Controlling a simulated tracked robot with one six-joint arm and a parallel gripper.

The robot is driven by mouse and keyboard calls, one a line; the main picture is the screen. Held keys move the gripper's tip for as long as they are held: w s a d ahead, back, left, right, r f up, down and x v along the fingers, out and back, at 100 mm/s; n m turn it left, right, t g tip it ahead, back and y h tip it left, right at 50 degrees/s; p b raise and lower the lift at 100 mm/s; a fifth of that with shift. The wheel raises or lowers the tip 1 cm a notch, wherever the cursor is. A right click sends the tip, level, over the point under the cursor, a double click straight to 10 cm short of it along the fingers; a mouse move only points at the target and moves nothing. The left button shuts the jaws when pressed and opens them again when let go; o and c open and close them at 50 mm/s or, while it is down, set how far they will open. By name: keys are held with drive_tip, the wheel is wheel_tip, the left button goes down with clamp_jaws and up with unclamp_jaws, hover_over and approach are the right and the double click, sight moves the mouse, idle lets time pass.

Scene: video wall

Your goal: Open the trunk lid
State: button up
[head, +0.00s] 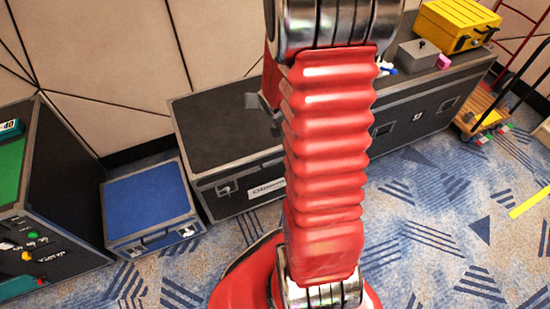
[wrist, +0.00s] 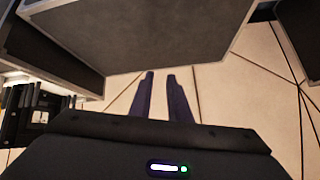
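A black trunk (head: 222,128) with metal edging stands against the wall in the middle of the head view. Its lid lies flat and looks shut; a latch (head: 227,188) and a white label (head: 266,190) are on its front. My red arm hides its right part. Dark grey parts of my gripper show beside the arm over the trunk's top; its fingertips are not clear there. In the wrist view my gripper (wrist: 161,78) has two dark fingers apart with bare wall between them, holding nothing. A large grey panel with lighter edges (wrist: 135,32) fills the top; I cannot tell whether it is the trunk.
A small blue-topped case (head: 146,202) stands left of the trunk, and a black case with a green top (head: 62,190) is farther left. On the right is a long black case (head: 425,104) bearing a yellow toolbox (head: 455,25), and a hand cart (head: 482,108). Patterned carpet in front is clear.

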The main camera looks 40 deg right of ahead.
drive_tip(key=s+d+f+m+t+y, duration=0.1)
drive_tip(key=s+d+f+m, duration=0.15)
drive_tip(key=f, duration=0.75)
drive_tip(key=s+d+f+m+t, duration=0.2)
drive_tip(key=d+f, duration=0.2)
drive_tip(key=f, duration=0.5)
drive_tip(key=s+a+f+m+t+h, duration=0.2)
drive_tip(key=s+a+f+m, duration=0.3)
drive_tip(key=s+f+m, duration=0.4)
drive_tip(key=s+f+t, duration=0.1)
drive_tip(key=s+f, duration=0.1)
drive_tip(key=s, duration=0.2)
drive_tip(key=shift+s+a+f+m+t, duration=0.15)
drive_tip(key=shift+a+f+m+t, duration=0.15)
drive_tip(key=shift+m+t, duration=0.1)
drive_tip(key=shift+x, duration=6.95)
drive_tip(key=shift+c, duration=0.5)
